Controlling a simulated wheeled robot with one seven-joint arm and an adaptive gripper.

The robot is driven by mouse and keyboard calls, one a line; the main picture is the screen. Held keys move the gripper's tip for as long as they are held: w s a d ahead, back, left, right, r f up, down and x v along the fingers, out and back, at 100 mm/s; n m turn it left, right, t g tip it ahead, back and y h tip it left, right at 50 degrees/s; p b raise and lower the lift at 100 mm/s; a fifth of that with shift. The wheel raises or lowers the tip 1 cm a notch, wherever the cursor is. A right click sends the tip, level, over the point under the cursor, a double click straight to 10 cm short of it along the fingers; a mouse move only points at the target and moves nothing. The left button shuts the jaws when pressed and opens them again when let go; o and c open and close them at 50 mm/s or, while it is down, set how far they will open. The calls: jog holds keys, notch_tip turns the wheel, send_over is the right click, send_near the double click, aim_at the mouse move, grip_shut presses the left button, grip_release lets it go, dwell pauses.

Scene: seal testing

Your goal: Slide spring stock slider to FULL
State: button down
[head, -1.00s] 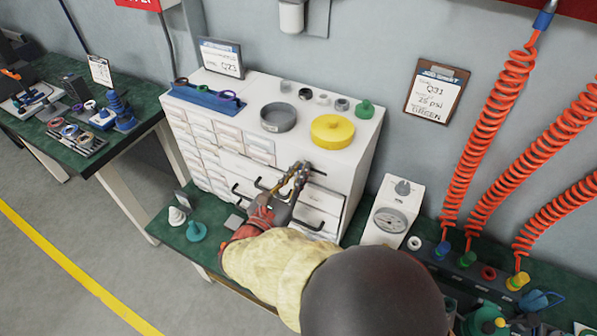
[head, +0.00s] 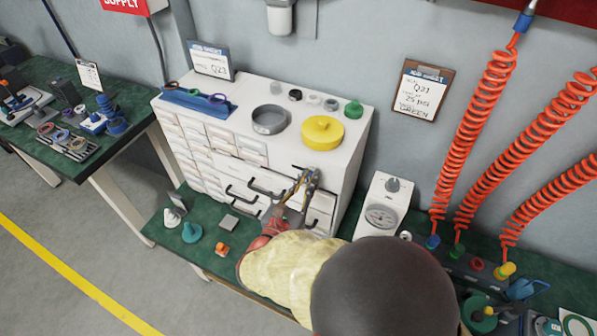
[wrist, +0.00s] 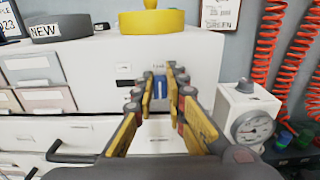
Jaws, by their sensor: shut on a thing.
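The white drawer cabinet (head: 345,150) stands on the green bench. A short dark slot (wrist: 124,82) shows in its upper right front, to the left of my fingers in the wrist view. My gripper (wrist: 160,80) reaches this front with its yellow-sided fingers. It is shut on a small blue piece, which I take as the spring stock slider (wrist: 159,88); the fingers hide part of it. In the head view, my gripper (head: 308,180) is at the cabinet's upper right front, right of the visible slot. The slot's right part and any FULL mark are hidden or too small to read.
Black drawer handles (head: 267,187) stick out below my gripper. A pressure gauge box (head: 382,208) stands close to the right. A yellow round lid (head: 322,132) and a grey ring (head: 269,120) sit on the cabinet top. Orange coiled hoses (head: 478,130) hang further right.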

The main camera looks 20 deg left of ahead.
jog(key=c, duration=1.8)
grip_release()
jog(key=shift+d, duration=0.25)
jog(key=shift+s+a, duration=0.1)
jog(key=s, duration=1.1)
jog(key=shift+s+a, duration=0.4)
jog(key=shift+a, duration=0.05)
jog(key=shift+f, duration=0.1)
